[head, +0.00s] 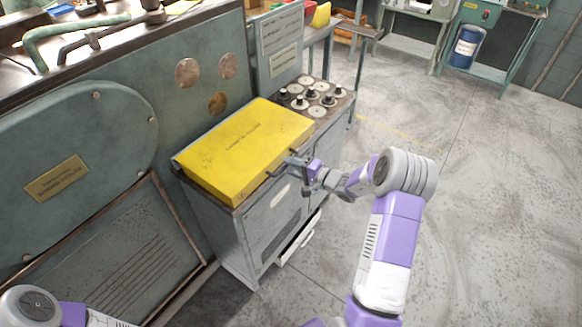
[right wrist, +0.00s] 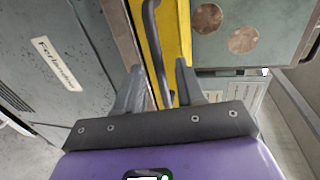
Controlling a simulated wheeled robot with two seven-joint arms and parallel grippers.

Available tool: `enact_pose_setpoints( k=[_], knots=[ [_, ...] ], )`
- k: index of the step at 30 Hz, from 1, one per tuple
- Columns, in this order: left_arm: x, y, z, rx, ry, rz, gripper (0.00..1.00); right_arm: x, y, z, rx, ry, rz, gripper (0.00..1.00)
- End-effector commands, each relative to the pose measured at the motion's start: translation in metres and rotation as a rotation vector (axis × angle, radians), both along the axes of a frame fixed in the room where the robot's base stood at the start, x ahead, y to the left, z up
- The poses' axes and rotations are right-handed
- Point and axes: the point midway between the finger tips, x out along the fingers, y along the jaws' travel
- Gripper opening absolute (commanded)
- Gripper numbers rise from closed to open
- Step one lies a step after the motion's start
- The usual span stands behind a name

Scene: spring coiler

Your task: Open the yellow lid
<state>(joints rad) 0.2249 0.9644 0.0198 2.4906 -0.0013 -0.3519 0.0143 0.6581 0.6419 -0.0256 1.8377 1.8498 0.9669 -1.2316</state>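The yellow lid (head: 245,148) lies flat and closed on top of a grey-green cabinet in the head view. It has a dark handle (head: 283,166) along its front edge. My right gripper (head: 290,160) is at this handle, near the lid's right front corner. In the right wrist view the gripper (right wrist: 157,80) has its two fingers apart, with the dark bar of the handle (right wrist: 152,45) running between them and clear space on both sides. The yellow lid (right wrist: 174,30) shows behind the bar. My left arm shows at the lower left of the head view; its gripper is out of frame.
The cabinet (head: 262,215) below the lid has a partly open white drawer or tray (head: 300,240) low at the front. A panel of round knobs (head: 315,97) lies right of the lid. The large green machine (head: 190,110) stands behind. The floor (head: 480,200) at right is clear.

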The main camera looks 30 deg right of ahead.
Motion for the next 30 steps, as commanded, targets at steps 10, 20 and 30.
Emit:
enact_pose_setpoints(
  k=[10,20,30],
  knots=[
    [0.0000,0.0000,-0.0006,0.000,0.000,0.000,0.43,0.0074,0.0037,-0.0013,0.001,0.000,0.001,0.38],
    [0.0000,0.0000,-0.0006,0.000,0.000,0.000,0.43,0.0071,0.0036,-0.0013,0.001,0.000,0.001,0.00],
    [-0.0001,0.0000,0.0002,0.000,0.000,0.000,0.43,0.0065,0.0028,-0.0003,0.000,0.002,0.000,0.00]
  ],
)
